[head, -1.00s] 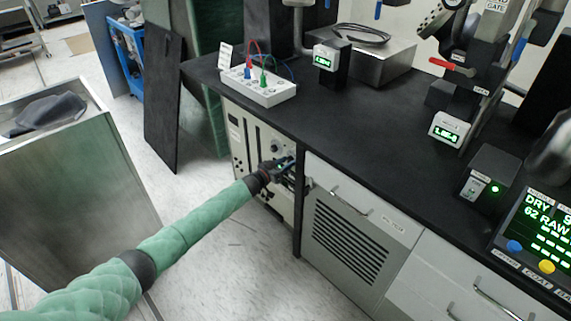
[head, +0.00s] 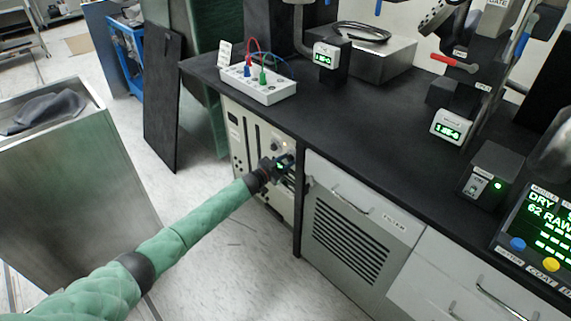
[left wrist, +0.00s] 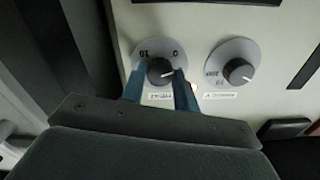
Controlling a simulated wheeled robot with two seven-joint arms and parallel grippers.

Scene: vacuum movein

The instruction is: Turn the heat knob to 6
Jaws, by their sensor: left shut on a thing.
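A dark round knob (left wrist: 160,72) with a white pointer line sits on a pale dial with "0" and "10" marks in the left wrist view. My left gripper (left wrist: 160,88) has its two blue fingers on either side of this knob and is shut on it. The knob's label below is too blurred to read, so I cannot tell if it is the heat knob. A second knob (left wrist: 238,72) on a similar dial is to its right, apart from the fingers. In the head view my left gripper (head: 284,163) reaches the cabinet's front panel and hides the held knob. My right gripper is not in view.
The beige control cabinet (head: 240,147) stands under the black benchtop (head: 350,130), beside a vented filter door (head: 350,235). A white box with cables (head: 258,84) is on the bench above. A metal bin (head: 85,190) stands left. The floor between is clear.

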